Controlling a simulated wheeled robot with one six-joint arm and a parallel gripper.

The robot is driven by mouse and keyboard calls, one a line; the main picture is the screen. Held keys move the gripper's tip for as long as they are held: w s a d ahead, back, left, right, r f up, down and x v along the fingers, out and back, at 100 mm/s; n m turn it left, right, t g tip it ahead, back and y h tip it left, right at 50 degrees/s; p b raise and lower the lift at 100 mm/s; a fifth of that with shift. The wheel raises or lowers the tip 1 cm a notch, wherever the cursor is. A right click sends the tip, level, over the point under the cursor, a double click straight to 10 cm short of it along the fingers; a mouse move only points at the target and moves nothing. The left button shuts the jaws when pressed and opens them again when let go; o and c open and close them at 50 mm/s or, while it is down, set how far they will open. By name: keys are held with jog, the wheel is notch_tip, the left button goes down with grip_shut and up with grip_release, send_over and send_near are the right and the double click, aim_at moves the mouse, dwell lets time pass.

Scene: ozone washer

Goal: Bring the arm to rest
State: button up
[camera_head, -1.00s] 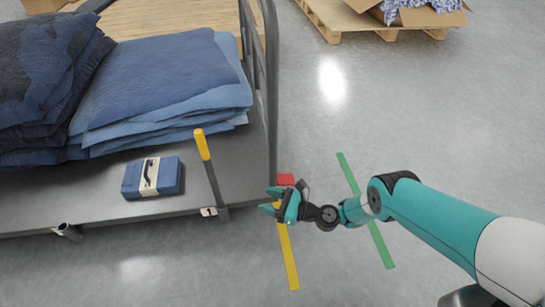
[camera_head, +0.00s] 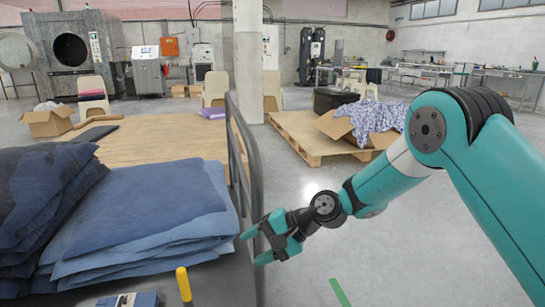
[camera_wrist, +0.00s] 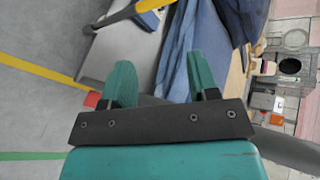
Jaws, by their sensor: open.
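My gripper (camera_head: 256,244) is at the end of my teal arm, in the middle of the head view. It is beside the dark metal rail of the cart, and I cannot tell whether it touches the rail. In the wrist view its two teal fingers (camera_wrist: 160,80) stand apart with nothing between them. The arm reaches in from the right of the head view, bent at a raised elbow, with the gripper pointing left.
A cart with a grey metal rail (camera_head: 250,165) carries stacked blue denim (camera_head: 150,205) and a yellow-tipped lever (camera_head: 183,284). A wooden pallet (camera_head: 312,148) with an open box of patterned cloth (camera_head: 370,120) stands behind.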

jog(key=s+d+r+n+h, duration=0.25)
jog(key=s+d+r, duration=0.2)
jog(key=r, duration=0.35)
jog(key=s+d+r+n+h, duration=0.2)
jog(key=s+d+r+n, duration=0.15)
jog(key=s+d, duration=0.55)
jog(key=s+d+r+n+h, duration=0.3)
jog(key=s+d+n, duration=0.2)
jog(key=s, duration=0.8)
notch_tip(320, 180, up, 27)
jog(key=p, duration=2.6)
jog(key=shift+s+p, duration=0.3)
jog(key=shift+p, duration=0.05)
jog(key=shift+f, duration=0.1)
